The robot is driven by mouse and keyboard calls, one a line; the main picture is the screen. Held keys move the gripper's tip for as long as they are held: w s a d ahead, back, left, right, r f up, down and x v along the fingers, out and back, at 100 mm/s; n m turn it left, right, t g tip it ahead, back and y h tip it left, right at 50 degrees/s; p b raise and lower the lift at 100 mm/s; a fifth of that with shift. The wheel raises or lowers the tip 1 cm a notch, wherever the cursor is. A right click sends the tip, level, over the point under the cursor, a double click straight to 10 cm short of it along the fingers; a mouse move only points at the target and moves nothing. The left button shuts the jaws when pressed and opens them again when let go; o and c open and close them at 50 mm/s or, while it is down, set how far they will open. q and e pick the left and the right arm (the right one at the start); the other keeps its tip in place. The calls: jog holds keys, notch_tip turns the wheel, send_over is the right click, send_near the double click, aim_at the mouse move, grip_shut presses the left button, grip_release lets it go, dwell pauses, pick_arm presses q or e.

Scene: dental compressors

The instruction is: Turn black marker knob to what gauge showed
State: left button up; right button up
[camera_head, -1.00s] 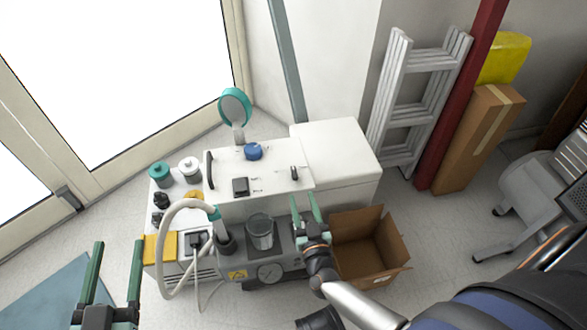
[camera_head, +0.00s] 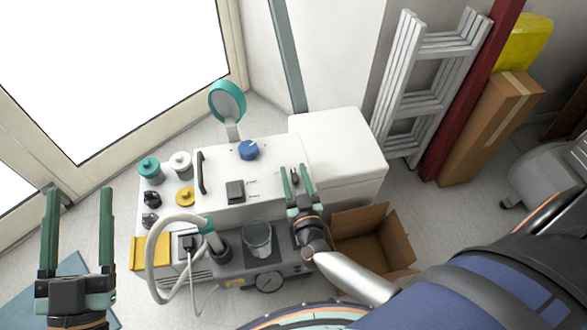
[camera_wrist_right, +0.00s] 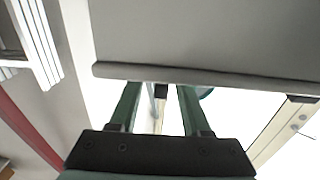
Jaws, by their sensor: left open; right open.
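A small black knob (camera_head: 296,179) on the white top panel of the compressor unit shows between the fingers of my right gripper (camera_head: 294,169). The gripper is open, and I cannot tell whether it touches the knob. The right wrist view shows its two green fingers (camera_wrist_right: 160,92) apart, with a small dark piece between them. A round pressure gauge (camera_head: 269,282) sits on the unit's lower front; its reading is too small to tell. A blue knob (camera_head: 249,150) is further back on the panel. My left gripper (camera_head: 79,190) is open and empty at the left, away from the unit.
A black square switch (camera_head: 235,191) and a black handle (camera_head: 201,173) are on the panel. A clear cup (camera_head: 257,239) and pale hose (camera_head: 157,262) stand in front. An open cardboard box (camera_head: 371,240) is right of the unit. A ladder (camera_head: 425,80) leans behind.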

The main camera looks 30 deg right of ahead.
grip_shut()
dwell(0.4)
